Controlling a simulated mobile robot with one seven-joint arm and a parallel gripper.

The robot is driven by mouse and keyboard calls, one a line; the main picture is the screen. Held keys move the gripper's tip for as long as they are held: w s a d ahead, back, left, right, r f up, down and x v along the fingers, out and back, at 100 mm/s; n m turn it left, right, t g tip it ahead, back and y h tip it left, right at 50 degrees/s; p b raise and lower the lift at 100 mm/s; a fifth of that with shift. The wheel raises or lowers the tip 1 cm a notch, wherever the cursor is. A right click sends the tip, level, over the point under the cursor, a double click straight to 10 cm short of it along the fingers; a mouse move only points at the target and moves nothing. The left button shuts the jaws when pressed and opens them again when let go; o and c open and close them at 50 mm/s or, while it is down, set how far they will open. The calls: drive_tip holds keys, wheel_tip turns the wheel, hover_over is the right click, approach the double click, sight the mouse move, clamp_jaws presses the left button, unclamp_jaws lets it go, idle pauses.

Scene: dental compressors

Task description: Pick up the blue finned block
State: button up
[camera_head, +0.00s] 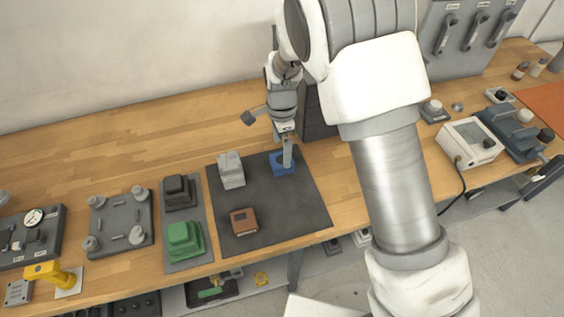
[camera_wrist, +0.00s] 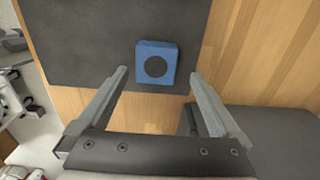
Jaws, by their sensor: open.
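The blue block (camera_head: 281,163) stands on the dark mat (camera_head: 299,205) near its back right edge. In the wrist view the blue block (camera_wrist: 171,56) shows from above, with a dark round spot on its top; no fins can be made out. My gripper (camera_head: 287,160) is over the block in the head view and hides part of it. In the wrist view my gripper (camera_wrist: 157,74) has its two fingers wide apart, one to each side of the block's near edge. Nothing is between the fingertips, and contact with the block cannot be told.
On the mat also stand a grey finned block (camera_head: 231,170) and a brown block (camera_head: 243,221). Left of it, a grey tray (camera_head: 184,207) holds a black block (camera_head: 178,192) and a green block (camera_head: 184,240). A dark box (camera_head: 319,112) stands close behind my gripper.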

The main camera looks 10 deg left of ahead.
sight(282, 159)
drive_tip(key=f, duration=0.5)
drive_tip(key=shift+s+d, duration=0.1)
drive_tip(key=shift+s, duration=0.15)
drive_tip(key=c, duration=1.5)
drive_tip(key=shift+r, duration=0.1)
